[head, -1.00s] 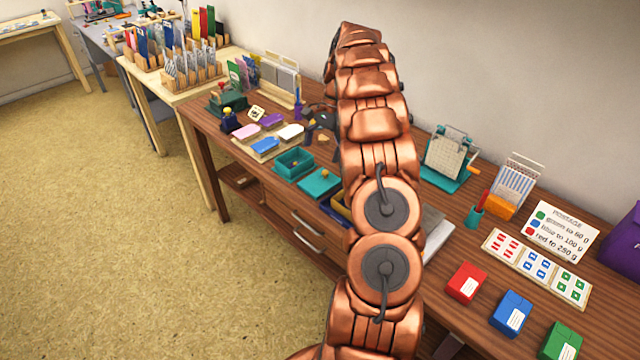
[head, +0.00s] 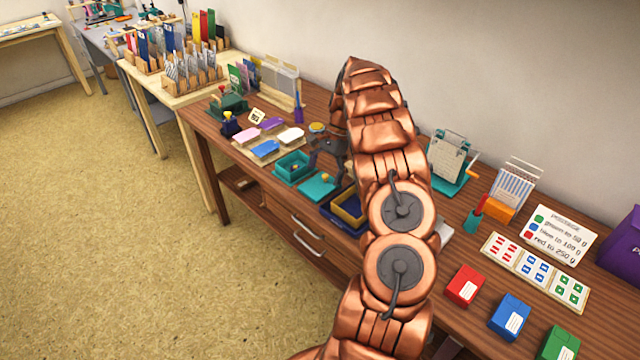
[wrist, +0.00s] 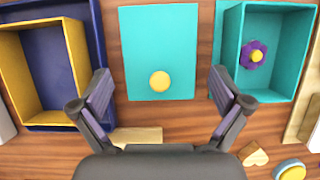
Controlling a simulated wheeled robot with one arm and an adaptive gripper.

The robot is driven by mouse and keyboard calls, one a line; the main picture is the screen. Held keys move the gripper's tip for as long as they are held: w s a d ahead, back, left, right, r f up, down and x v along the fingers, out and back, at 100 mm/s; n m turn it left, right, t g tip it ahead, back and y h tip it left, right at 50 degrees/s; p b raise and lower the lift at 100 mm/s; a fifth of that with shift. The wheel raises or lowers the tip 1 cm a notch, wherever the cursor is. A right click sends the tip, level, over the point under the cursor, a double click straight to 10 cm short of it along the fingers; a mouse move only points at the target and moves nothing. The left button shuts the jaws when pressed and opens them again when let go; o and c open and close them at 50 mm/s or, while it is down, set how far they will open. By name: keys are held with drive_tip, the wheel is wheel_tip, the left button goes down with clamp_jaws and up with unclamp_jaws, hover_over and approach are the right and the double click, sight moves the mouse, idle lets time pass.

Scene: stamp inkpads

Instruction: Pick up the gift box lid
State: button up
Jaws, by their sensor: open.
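The gift box lid (head: 316,187) is a flat teal panel with a small yellow knob, lying on the wooden table beside an open teal box (head: 291,166). In the wrist view the lid (wrist: 160,35) lies ahead, its knob midway between my fingers. My gripper (head: 325,152) hangs above the table by the lid's back edge. The wrist view shows my gripper (wrist: 160,92) open and empty, its fingers wide apart. The teal box (wrist: 272,93) there holds a purple flower with a yellow centre.
A navy box (wrist: 85,60) with a yellow tray (wrist: 75,45) stands on the lid's other side. A wooden block (wrist: 137,135), a heart-shaped wooden piece (wrist: 253,154) and a round yellow-topped item (wrist: 291,170) lie near my gripper. Coloured inkpads (head: 264,149) sit farther left.

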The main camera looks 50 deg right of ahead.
drive_tip(key=shift+x, duration=1.1)
drive_tip(key=c, duration=0.7)
drive_tip(key=shift+r, duration=0.1)
